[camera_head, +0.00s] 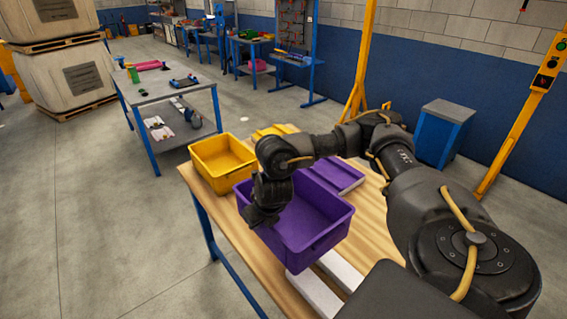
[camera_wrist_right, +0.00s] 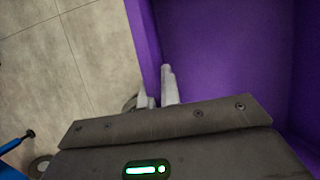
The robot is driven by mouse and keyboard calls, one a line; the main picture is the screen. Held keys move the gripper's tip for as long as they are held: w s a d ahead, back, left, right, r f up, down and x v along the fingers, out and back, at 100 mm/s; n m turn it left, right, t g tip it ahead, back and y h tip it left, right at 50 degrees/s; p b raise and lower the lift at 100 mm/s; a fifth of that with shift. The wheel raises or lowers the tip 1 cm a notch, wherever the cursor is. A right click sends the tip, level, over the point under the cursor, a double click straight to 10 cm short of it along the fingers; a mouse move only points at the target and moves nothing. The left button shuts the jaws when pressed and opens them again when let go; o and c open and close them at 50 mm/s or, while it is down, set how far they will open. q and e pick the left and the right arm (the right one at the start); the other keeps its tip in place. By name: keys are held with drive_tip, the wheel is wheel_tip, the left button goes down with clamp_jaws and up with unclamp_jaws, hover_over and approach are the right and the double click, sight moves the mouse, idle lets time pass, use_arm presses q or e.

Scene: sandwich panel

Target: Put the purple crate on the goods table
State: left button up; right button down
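The purple crate (camera_head: 315,225) is open-topped and looks empty. It is at the left edge of the wooden table (camera_head: 228,208); I cannot tell whether it rests there or hangs slightly above. My right gripper (camera_head: 262,215) comes down over the crate's left wall. In the right wrist view, the fingers (camera_wrist_right: 157,90) straddle that wall of the purple crate (camera_wrist_right: 225,60), one inside and one outside, and look closed on it. My left gripper is not in view. A grey-topped table (camera_head: 165,88) stands farther back on the left; I cannot tell which table is the goods table.
A yellow crate (camera_head: 222,160) stands on the wooden table's far left corner. The grey table holds several small items. Open floor (camera_head: 100,225) lies left. A blue cabinet (camera_head: 443,133) stands right.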

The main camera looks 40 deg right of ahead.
drive_tip(key=w+d+f+b, duration=0.1)
drive_tip(key=w+b, duration=0.2)
drive_tip(key=w+d+f+b, duration=0.1)
drive_tip(key=w+f+b, duration=0.1)
drive_tip(key=w+b, duration=0.1)
drive_tip(key=w+d+f+b, duration=0.1)
drive_tip(key=w+f+b, duration=0.1)
drive_tip(key=w+b, duration=0.1)
drive_tip(key=shift+d+f+b, duration=0.1)
drive_tip(key=shift+f+b, duration=0.1)
drive_tip(key=shift+b, duration=0.3)
drive_tip(key=w+f+b, duration=0.1)
drive_tip(key=b, duration=0.1)
drive_tip(key=w+d+f+b, duration=0.1)
drive_tip(key=f+b, duration=0.1)
drive_tip(key=shift+w+f, duration=0.15)
drive_tip(key=shift+w, duration=0.25)
drive_tip(key=shift+w+d+f+b, duration=0.15)
drive_tip(key=shift+w+f+b, duration=0.15)
drive_tip(key=shift+w+b, duration=0.2)
drive_tip(key=f+b, duration=0.3)
drive_tip(key=shift+w+d+f, duration=0.1)
drive_tip(key=shift+w+f, duration=0.05)
drive_tip(key=shift+w, duration=0.05)
drive_tip(key=shift+f+b, duration=0.2)
drive_tip(key=shift+b, duration=0.15)
